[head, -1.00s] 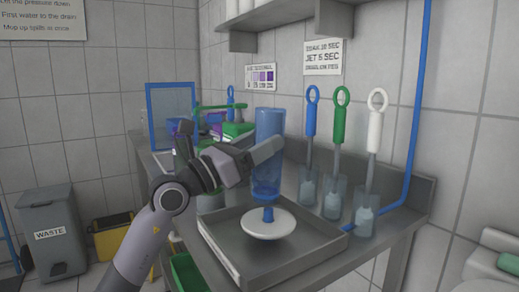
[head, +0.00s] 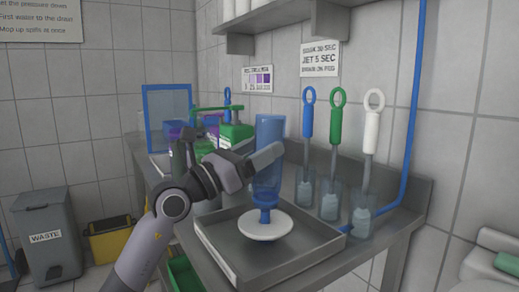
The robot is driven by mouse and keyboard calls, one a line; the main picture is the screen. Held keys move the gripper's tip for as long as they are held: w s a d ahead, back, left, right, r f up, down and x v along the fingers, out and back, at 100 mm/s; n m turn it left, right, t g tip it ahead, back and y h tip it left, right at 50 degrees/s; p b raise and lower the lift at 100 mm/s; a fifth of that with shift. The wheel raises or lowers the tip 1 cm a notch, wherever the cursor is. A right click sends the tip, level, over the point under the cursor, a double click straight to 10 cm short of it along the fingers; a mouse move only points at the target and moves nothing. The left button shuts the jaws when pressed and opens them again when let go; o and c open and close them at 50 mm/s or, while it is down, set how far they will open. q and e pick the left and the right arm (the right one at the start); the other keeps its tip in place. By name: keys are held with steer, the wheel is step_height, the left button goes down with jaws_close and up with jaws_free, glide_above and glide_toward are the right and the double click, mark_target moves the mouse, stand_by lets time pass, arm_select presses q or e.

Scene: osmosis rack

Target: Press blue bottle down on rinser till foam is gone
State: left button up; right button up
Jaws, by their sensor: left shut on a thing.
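The blue bottle (head: 270,133) is see-through and held upside down, nearly upright, in the middle of the view. My left gripper (head: 264,158) is shut on the bottle's side, coming from the left. Below it is the rinser, a round white disc (head: 265,229) with a blue middle piece, set in a grey metal tray. The bottle's mouth end is down at the blue piece above the disc's centre; whether it presses on it is hard to tell. I cannot make out foam inside the bottle. My right gripper is out of view.
The grey tray (head: 300,262) has a raised rim. Right of the bottle, blue, green and white brushes stand in clear holders (head: 329,200) along the wall. Green containers (head: 236,137) and a blue-framed panel (head: 168,92) are behind my arm. A waste bin (head: 48,240) stands on the floor.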

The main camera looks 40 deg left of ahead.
arm_select(q)
steer(key=shift+f, duration=0.25)
steer(key=shift+f+b, duration=0.7)
steer(key=shift+f, duration=0.05)
steer(key=shift+f, duration=0.1)
steer(key=shift+f+b, duration=0.4)
steer(key=shift+f, duration=0.1)
steer(key=shift+f+b, duration=0.35)
steer(key=shift+f, duration=0.4)
stand_by(5.7)
